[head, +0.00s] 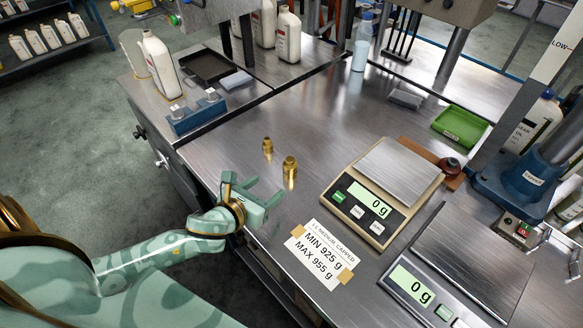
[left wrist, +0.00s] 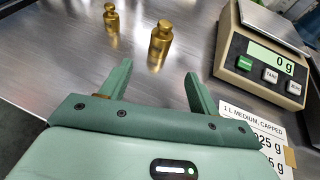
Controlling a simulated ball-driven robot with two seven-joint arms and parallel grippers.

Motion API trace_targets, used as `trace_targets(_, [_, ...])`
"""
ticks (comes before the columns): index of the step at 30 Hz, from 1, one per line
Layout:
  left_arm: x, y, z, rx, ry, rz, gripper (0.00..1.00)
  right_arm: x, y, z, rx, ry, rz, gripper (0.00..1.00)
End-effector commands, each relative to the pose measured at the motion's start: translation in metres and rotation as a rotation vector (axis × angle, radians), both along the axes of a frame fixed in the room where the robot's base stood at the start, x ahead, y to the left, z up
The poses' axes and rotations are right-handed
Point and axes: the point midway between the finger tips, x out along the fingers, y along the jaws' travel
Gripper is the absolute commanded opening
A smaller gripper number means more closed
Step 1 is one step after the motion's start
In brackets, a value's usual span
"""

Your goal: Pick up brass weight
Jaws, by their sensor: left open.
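Two brass weights stand upright on the steel table. The larger brass weight (head: 290,166) is nearer and to the right; it also shows in the left wrist view (left wrist: 161,40). The smaller brass weight (head: 267,146) stands behind it to the left, and shows in the left wrist view (left wrist: 111,18). My left gripper (head: 265,188) is open and empty at the table's near edge, its fingers (left wrist: 154,84) pointing toward the weights and apart from both. My right gripper is in neither view.
Two scales, a nearer one (head: 415,285) and a farther one (head: 362,205), read 0 g. A label sheet (head: 320,255) lies by the near edge. A blue block (head: 197,113), white bottles (head: 160,65) and a green tray (head: 460,124) stand farther off. Table around the weights is clear.

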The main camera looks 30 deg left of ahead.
Motion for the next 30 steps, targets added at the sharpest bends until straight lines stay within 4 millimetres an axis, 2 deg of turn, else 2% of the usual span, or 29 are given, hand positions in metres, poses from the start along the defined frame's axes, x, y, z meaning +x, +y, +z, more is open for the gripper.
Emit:
trace_targets(3, [0.03, -0.002, -0.015, -0.003, -0.001, 0.003, 0.61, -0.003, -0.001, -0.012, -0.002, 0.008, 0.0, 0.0])
trace_targets(9, [0.069, -0.005, -0.031, -0.005, 0.001, 0.004, 0.61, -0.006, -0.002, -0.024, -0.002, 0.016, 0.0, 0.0])
trace_targets(16, [0.088, -0.007, -0.034, -0.006, 0.0, 0.004, 0.61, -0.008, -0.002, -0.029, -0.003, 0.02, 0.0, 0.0])
trace_targets(24, [0.128, -0.009, -0.043, -0.007, 0.004, 0.004, 0.61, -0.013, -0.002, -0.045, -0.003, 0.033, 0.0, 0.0])
trace_targets(30, [0.134, -0.01, -0.043, -0.005, 0.002, 0.002, 0.61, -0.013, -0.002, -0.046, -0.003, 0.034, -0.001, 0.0])
